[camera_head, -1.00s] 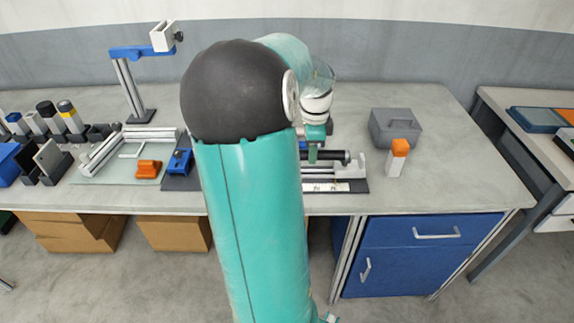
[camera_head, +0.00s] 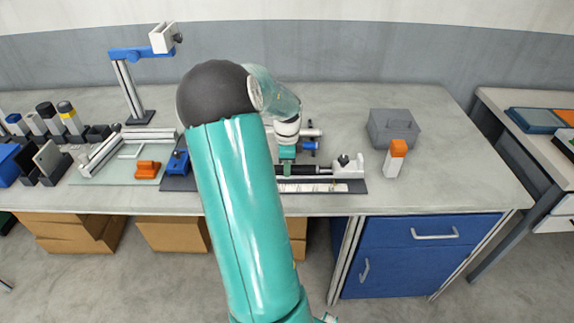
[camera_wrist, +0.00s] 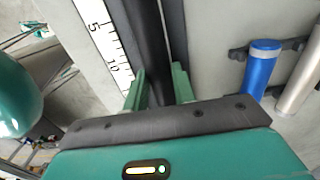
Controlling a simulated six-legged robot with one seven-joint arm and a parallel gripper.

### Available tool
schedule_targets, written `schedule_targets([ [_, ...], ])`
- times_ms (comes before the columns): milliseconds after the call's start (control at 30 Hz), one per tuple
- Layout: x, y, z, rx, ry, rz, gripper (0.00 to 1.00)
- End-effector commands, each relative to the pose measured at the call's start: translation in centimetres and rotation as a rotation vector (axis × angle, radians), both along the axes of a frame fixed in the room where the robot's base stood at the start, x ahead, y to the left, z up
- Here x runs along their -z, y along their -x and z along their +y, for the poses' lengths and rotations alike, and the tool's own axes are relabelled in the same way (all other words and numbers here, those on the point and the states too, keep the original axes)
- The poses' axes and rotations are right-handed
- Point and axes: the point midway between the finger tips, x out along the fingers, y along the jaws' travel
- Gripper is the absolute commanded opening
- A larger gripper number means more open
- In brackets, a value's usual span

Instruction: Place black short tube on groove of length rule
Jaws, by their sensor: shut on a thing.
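My gripper (camera_wrist: 158,88) is shut on the black short tube (camera_wrist: 150,45), which runs lengthwise between the two green fingers in the wrist view. In the head view the tube (camera_head: 325,169) lies level, its right end close to a light grey end block (camera_head: 347,166). My gripper (camera_head: 287,168) grips it further left, partly hidden by my arm. The white length rule (camera_head: 318,187) lies along the front of the fixture, and its numbered scale (camera_wrist: 98,35) runs beside the tube in the wrist view. I cannot tell whether the tube touches the groove beneath it.
A blue cylinder (camera_wrist: 262,65) and a silver rod (camera_wrist: 300,80) lie right of the tube in the wrist view. A grey box (camera_head: 395,128) and an orange-capped white bottle (camera_head: 397,160) stand right of the fixture. The right end of the table is clear.

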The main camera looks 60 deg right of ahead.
Motion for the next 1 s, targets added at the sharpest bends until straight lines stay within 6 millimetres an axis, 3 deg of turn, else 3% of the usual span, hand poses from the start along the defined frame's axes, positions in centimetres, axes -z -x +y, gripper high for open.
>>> schedule_targets([
  [300,0.5,0.0,0.0,0.0,0.0,0.0,0.0],
  [333,0.5,0.0,0.0,0.0,0.0,0.0,0.28],
  [433,0.5,0.0,0.0,0.0,0.0,0.0,0.48],
  [767,0.3,0.0,0.0,-0.001,0.0,0.0,0.48],
  [1000,-2.9,-0.1,0.0,-0.001,0.003,-0.003,0.48],
])
